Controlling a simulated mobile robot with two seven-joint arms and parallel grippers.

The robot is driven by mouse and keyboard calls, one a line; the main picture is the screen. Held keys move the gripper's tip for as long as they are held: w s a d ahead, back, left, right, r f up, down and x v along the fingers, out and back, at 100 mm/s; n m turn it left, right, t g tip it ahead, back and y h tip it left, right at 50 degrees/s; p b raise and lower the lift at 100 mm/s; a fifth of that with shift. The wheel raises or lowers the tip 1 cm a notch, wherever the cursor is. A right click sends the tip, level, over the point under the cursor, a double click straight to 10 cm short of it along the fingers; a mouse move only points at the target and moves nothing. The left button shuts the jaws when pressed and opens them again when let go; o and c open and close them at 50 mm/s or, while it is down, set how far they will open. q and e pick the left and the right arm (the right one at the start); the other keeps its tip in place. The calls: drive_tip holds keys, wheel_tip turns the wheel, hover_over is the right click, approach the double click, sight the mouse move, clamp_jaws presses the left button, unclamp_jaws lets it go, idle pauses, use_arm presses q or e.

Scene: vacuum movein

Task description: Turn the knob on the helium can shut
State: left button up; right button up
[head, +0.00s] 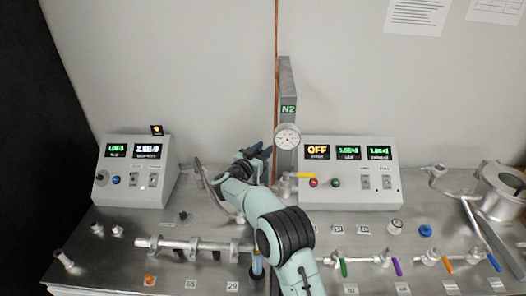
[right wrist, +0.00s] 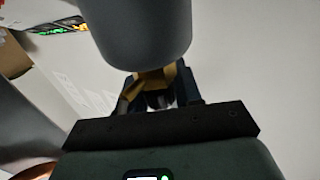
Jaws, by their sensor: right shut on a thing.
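In the right wrist view a large grey rounded body (right wrist: 143,32), which looks like the helium can, fills the top middle. A brass-coloured part (right wrist: 153,82) sits just below its rounded end. My right gripper (right wrist: 160,98) has its dark fingers on either side of this brass-coloured part, shut on it. I cannot tell whether this part is the knob itself. In the head view my right gripper (head: 258,153) is above the bench, left of the N2 post. The can and knob cannot be made out there. My left gripper is not in view.
A control box (head: 134,175) stands at the left and a wider one (head: 350,178) reading OFF at the right. A pressure gauge (head: 287,136) and copper pipe (head: 276,60) are close to my gripper.

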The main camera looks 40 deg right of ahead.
drive_tip(key=n+t+y+b, duration=0.2)
drive_tip(key=n+t, duration=0.1)
drive_tip(key=t, duration=0.1)
drive_tip(key=shift+f, duration=0.1)
drive_tip(key=shift+w+a+n+t+y+b, duration=0.1)
drive_tip(key=shift+w+n+t+y+b, duration=0.1)
drive_tip(key=shift+n+t+y+b, duration=0.25)
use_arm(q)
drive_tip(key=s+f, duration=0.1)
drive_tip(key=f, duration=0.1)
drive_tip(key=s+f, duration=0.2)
use_arm(e)
drive_tip(key=shift+r+t, duration=0.2)
drive_tip(key=shift+t, duration=0.05)
drive_tip(key=o, duration=1)
drive_tip(key=shift+c, duration=0.2)
drive_tip(key=shift+a, duration=0.1)
